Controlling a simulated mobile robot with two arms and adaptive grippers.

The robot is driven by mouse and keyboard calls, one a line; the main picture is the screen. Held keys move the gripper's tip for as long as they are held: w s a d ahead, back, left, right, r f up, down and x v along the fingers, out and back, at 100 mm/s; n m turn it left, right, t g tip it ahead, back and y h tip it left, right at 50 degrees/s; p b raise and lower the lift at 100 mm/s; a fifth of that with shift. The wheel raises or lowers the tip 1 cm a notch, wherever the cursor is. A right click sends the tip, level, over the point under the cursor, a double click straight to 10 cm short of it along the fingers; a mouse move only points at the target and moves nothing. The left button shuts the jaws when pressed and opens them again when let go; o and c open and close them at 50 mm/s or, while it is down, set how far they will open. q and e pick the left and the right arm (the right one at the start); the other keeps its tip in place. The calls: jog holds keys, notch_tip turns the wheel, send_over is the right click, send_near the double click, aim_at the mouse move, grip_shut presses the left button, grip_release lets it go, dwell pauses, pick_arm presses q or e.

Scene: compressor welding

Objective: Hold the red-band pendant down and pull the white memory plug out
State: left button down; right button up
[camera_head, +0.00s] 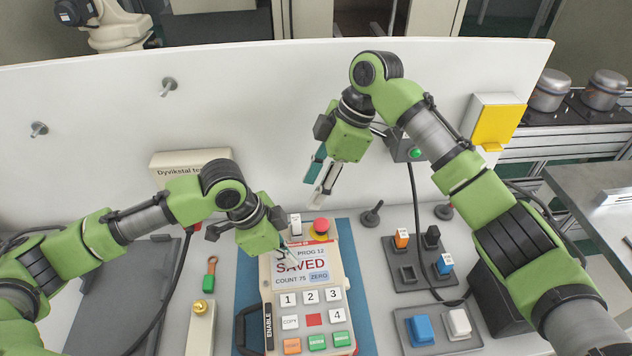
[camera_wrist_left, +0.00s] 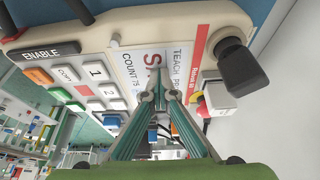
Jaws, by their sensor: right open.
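The pendant (camera_head: 342,305) lies on a blue mat, face up. Its screen reads "PROG 12", "SAVED" and "COUNT 75". The white memory plug (camera_head: 295,224) stands at its top edge, left of a red stop button (camera_head: 321,225). My left gripper (camera_head: 291,253) is over the upper screen, its slim fingertips close together and empty. In the left wrist view the fingertips (camera_wrist_left: 155,88) cover part of the screen, beside a red-edged strip (camera_wrist_left: 197,62); contact is unclear. My right gripper (camera_head: 319,194) is open and empty, raised behind the pendant.
A socket block (camera_head: 407,273) with orange, black and blue plugs stands to the right. A plate with blue and white blocks (camera_head: 420,330) is in front of it. A green-handled key (camera_head: 210,272) lies left. A white panel (camera_head: 260,90) closes off the back.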

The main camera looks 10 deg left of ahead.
aim_at(296, 219)
pick_arm(q)
jog(key=shift+s+a+f, duration=0.1)
jog(key=shift+s+f, duration=0.15)
jog(key=shift+f, duration=0.1)
pick_arm(e)
jog(key=x, duration=1.1)
jog(key=shift+a+f, duration=0.1)
jog(key=shift+f, duration=0.2)
grip_shut()
jog(key=shift+r, duration=2.25)
jog(key=shift+r, duration=2.25)
